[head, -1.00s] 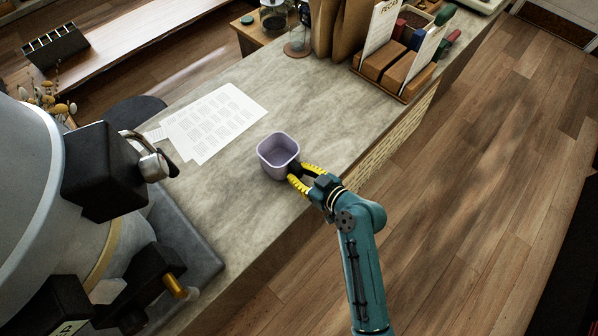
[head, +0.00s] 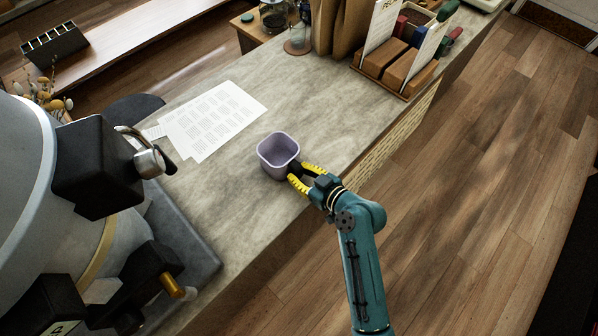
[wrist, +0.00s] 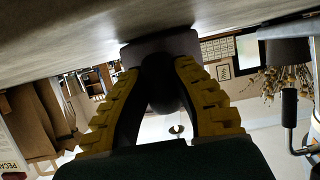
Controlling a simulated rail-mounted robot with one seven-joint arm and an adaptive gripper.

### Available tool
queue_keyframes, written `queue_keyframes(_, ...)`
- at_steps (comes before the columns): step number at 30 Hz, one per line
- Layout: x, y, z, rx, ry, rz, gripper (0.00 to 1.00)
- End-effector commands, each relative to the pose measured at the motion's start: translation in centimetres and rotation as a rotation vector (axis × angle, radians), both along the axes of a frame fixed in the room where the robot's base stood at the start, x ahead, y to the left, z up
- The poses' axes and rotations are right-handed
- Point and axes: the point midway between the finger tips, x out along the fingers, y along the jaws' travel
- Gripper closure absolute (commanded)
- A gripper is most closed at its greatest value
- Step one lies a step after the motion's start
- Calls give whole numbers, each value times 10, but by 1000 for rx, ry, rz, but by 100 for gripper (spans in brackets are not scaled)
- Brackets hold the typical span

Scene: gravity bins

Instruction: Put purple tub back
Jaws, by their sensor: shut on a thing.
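The purple tub (head: 278,156) is an open, empty, pale purple square cup near the front edge of the stone counter. It looks upright in the head view. My gripper (head: 297,178) has yellow and black fingers and is shut on the near right side of the tub. In the wrist view my gripper (wrist: 160,85) frames the shadowed tub (wrist: 160,45) between its fingertips, close to the counter surface. The contact itself is partly hidden, and I cannot tell whether the tub touches the counter.
Paper sheets (head: 213,121) lie on the counter (head: 235,205) to the left of the tub. A large grey vessel with a tap (head: 152,160) stands at the left. A wooden holder (head: 397,70) with cards and paper bags (head: 340,30) stand at the back. Counter around the tub is clear.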

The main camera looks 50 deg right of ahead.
Motion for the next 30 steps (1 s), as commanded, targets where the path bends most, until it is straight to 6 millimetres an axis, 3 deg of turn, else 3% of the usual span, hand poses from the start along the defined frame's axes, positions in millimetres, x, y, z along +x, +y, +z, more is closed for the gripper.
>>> queue_keyframes(5,1,-1,-1,-3,-4,0,100)
queue_keyframes(6,1,-1,-1,-3,-4,0,68)
queue_keyframes(9,1,-1,-1,-2,-3,-1,51)
queue_keyframes(23,-2,0,-3,1,1,0,51)
queue_keyframes(26,-13,0,1,0,0,-3,51)
queue_keyframes(30,-43,3,12,2,1,-6,51)
